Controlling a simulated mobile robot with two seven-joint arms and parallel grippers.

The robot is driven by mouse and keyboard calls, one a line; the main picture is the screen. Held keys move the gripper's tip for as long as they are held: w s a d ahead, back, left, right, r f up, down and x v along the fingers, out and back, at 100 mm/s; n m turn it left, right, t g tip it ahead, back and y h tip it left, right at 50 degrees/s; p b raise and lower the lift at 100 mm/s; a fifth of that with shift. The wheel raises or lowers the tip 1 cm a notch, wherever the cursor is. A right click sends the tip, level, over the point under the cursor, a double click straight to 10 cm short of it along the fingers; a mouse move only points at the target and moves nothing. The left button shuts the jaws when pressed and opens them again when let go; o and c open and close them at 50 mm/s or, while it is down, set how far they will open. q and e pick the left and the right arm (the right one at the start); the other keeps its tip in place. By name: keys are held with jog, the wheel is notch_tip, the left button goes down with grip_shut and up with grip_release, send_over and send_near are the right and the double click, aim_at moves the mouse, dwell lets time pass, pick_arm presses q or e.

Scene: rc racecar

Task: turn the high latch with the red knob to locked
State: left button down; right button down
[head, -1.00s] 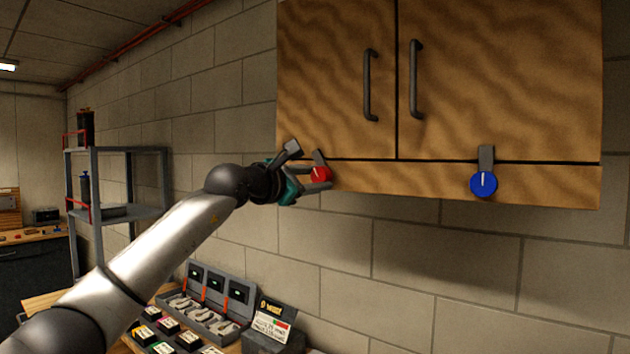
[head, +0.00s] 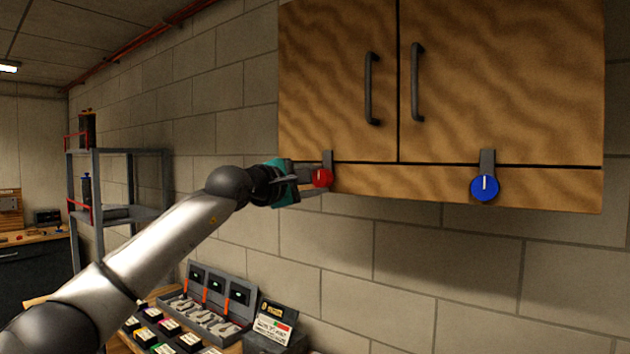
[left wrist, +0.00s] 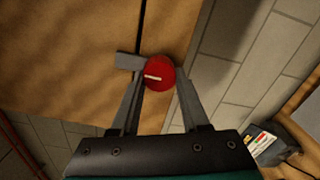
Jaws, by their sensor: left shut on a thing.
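The latch with the red knob (head: 322,178) is on the lower left of the wooden cabinet (head: 500,80). Its grey tab (head: 328,157) points upright across the seam between the left door and the bottom rail. My left gripper (head: 308,180) comes in from the left and is shut on the red knob. In the left wrist view the red knob (left wrist: 159,73) sits between the two fingers (left wrist: 158,95), with its white mark pointing left along the grey tab (left wrist: 129,62). My right gripper is not in view.
A second latch with a blue knob (head: 484,187) is on the same rail to the right, its tab upright. Door handles (head: 372,88) hang above. Below are a grey case (head: 215,300) and a small boxed display (head: 273,322). A metal shelf (head: 120,213) stands left.

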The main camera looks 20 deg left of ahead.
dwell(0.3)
pick_arm(q)
jog(key=shift+c, duration=2)
grip_release()
jog(key=shift+s+a+b, duration=0.2)
jog(key=shift+s+b, duration=0.2)
jog(key=shift+s, duration=0.2)
jog(key=b+v, duration=0.5)
jog(key=v, duration=0.9)
jog(key=shift+r, duration=0.1)
